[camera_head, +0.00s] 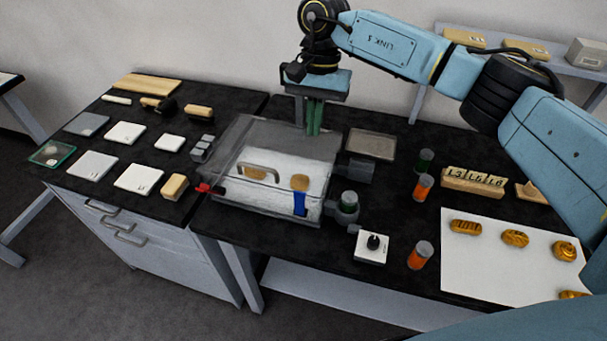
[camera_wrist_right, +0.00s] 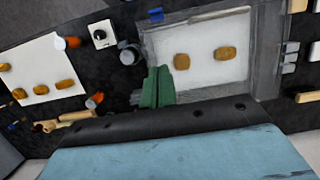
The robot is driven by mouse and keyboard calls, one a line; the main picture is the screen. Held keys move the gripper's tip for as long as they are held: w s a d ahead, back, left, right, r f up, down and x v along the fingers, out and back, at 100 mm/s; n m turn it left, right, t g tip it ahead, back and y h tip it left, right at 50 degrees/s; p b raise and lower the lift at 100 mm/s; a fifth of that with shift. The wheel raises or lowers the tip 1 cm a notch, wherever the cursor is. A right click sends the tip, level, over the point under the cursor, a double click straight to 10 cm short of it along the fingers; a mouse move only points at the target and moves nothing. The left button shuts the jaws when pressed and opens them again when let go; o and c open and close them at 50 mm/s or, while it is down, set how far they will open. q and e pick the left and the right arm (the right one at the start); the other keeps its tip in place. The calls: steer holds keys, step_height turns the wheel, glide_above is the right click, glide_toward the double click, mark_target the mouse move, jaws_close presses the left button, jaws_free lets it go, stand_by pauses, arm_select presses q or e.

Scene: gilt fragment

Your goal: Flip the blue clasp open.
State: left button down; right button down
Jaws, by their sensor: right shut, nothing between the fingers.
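The blue clasp (camera_head: 299,203) is a small upright strip at the front right of a grey box with a clear lid (camera_head: 230,160). It also shows at the top of the right wrist view (camera_wrist_right: 156,14). The lid lies down over the box and has a handle (camera_head: 258,167). My right gripper (camera_head: 313,130) has green fingers pointing down above the back right of the box, apart from the clasp. Its fingers are shut with nothing between them, and they also show in the right wrist view (camera_wrist_right: 158,72). My left gripper is not in view.
Two brown-gold fragments (camera_head: 300,182) show through the lid. A red piece (camera_head: 203,188) is at the box's front left. A grey cylinder fitting (camera_head: 348,203) stands close right of the clasp, with a black knob on a white plate (camera_head: 372,245) in front.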

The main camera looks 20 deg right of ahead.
steer(key=shift+f, duration=0.1)
steer(key=p, duration=0.2)
glide_toward(300, 202)
steer(key=w+f, duration=0.1)
steer(key=w+d+f, duration=0.1)
steer(key=f, duration=0.1)
steer(key=w+d+f, duration=0.1)
steer(key=f, duration=0.1)
steer(key=shift+w+d+f, duration=0.1)
steer(key=shift+d, duration=0.05)
steer(key=s+a+p, duration=0.1)
steer(key=s+p, duration=0.1)
steer(key=shift+s+a+r, duration=0.2)
steer(key=shift+s+a, duration=0.15)
steer(key=shift+a, duration=0.05)
steer(key=shift+s+a+f, duration=0.1)
steer(key=shift+s+a, duration=0.05)
steer(key=shift+s, duration=0.1)
steer(key=shift+a, duration=0.1)
